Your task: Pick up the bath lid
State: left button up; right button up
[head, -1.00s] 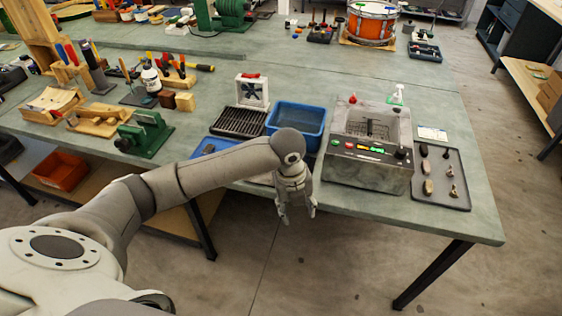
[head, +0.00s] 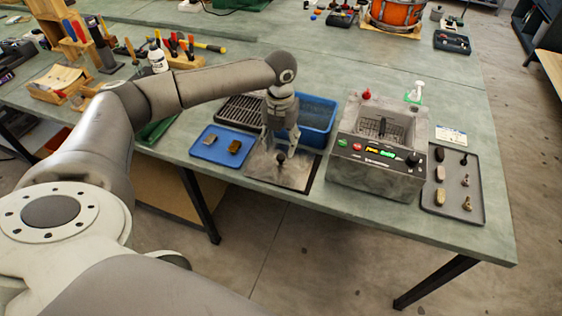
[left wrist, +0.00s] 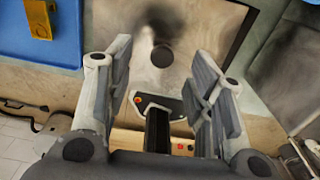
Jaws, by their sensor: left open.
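The bath lid is a flat grey metal plate (head: 299,180) with a black knob (head: 281,160). It lies on the bench between a blue tray and the ultrasonic bath (head: 377,150). My left gripper (head: 280,138) is open, pointing down, and appears above the lid by the knob in the head view. In the left wrist view, the lid (left wrist: 205,22) lies beyond the two spread fingers (left wrist: 160,62). Its dark knob (left wrist: 162,56) shows between them, with nothing gripped. The gap between fingertips and knob is hard to judge. My right gripper is not in view.
The blue tray (head: 203,152) with two small blocks lies left of the lid. A blue basin (head: 318,112) and a black rack (head: 228,118) stand behind. A grey tray (head: 475,210) with small parts lies right of the bath. The bench's front edge is close to the lid.

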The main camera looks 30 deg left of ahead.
aim_at(281, 156)
pick_arm(q)
jog(key=f, duration=0.2)
jog(key=f+p, duration=0.1)
jog(key=f, duration=0.2)
jog(key=shift+s+d, duration=0.2)
jog(key=shift+f, duration=0.25)
grip_shut()
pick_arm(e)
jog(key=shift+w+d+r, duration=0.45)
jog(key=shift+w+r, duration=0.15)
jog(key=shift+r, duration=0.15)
